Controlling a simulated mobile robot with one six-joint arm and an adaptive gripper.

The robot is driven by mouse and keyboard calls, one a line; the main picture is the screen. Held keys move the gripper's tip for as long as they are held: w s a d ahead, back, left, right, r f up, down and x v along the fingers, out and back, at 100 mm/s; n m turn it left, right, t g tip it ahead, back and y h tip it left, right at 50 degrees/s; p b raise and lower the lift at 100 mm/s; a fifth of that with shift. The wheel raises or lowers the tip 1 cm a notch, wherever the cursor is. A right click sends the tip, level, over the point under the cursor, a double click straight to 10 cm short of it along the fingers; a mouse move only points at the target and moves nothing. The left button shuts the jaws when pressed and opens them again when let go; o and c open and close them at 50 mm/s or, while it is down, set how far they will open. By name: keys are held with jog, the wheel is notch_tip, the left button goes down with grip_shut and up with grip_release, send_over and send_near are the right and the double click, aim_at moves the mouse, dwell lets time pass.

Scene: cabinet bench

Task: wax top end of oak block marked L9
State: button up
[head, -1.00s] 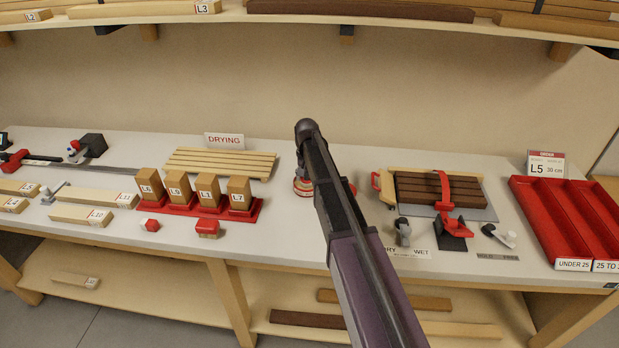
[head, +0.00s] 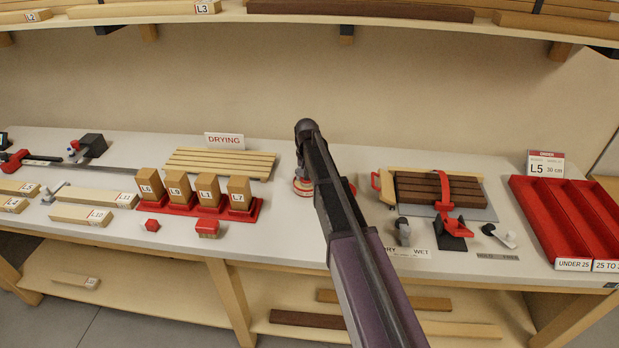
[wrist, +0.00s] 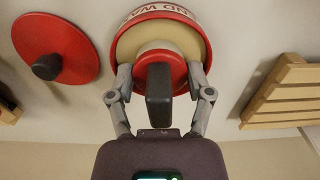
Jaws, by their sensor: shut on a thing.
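The oak block marked L9 (head: 178,187) stands upright in a red stand (head: 255,208), second from the left among the blocks marked L6, L1 and L7. Its top end is bare to view. The red wax tin (head: 303,187) stands right of the stand, partly hidden by my arm; the wrist view shows its rim (wrist: 121,42) and pale wax. My gripper (wrist: 158,92) is over the tin, shut on a red round applicator with a black handle (wrist: 158,100). The applicator's head is over the wax; whether it touches the wax is hidden.
A red lid with a black knob (wrist: 55,48) lies beside the tin. A slatted drying rack (head: 220,162) is behind the blocks. Two small red items (head: 207,228) lie in front of the stand. A red clamp (head: 452,226) and red trays (head: 565,215) are at the right.

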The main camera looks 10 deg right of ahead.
jog(key=shift+r, duration=0.15)
jog(key=shift+r+p, duration=3.35)
jog(key=shift+p, duration=0.2)
jog(key=shift+w, duration=0.1)
